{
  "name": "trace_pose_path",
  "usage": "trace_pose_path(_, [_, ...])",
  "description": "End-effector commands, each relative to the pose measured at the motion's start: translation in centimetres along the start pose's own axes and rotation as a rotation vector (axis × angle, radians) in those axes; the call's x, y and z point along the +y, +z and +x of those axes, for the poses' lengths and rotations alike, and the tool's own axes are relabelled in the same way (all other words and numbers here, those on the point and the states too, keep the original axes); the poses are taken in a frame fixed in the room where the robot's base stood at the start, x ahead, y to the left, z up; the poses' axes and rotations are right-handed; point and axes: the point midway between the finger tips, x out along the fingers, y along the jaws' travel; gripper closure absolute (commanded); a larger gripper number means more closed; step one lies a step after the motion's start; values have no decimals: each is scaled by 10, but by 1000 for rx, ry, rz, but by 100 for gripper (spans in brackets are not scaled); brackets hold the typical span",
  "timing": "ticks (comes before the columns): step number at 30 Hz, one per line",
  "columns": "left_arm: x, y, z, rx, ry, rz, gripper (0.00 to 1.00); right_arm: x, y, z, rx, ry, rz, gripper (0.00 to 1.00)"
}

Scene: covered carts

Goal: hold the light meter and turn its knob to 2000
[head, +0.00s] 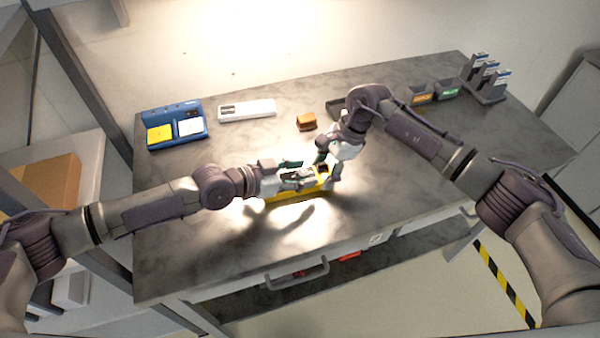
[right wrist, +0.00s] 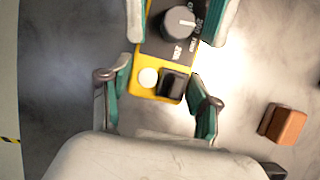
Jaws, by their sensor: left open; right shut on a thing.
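The light meter is a yellow body with a dark face; its yellow side (head: 295,193) shows under both grippers near the table's middle. In the right wrist view, the meter (right wrist: 143,91) has a round dark knob (right wrist: 176,26) whose white mark points right. The printing around it is too blurred to read surely. A white dome and a black block sit at its near end. My right gripper (right wrist: 160,78) is shut on the meter across that end. My left gripper (head: 298,177) is open; its fingers (right wrist: 180,18) stand on either side of the knob, apart from it.
A blue case (head: 175,112) with yellow and white pads stands at the back left, beside a white tray (head: 247,110). A brown block (head: 306,122) lies behind the meter. Labelled bins (head: 447,89) and a rack (head: 486,80) stand at the back right. The front left is clear.

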Motion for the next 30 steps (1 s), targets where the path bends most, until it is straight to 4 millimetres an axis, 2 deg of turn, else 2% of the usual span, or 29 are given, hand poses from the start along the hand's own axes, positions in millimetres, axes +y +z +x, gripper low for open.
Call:
trace_pose_path(11, [11, -2, 5, 7, -34, -22, 48, 0, 0, -1, 1, 0, 0, 83])
trace_pose_path(17, [2, 2, 0, -1, -131, -60, 48, 0, -1, 0, 1, 0, 0, 83])
trace_pose_path(30, [10, 2, -90, -5, -130, -51, 48, 0, 0, 0, 1, 1, 0, 83])
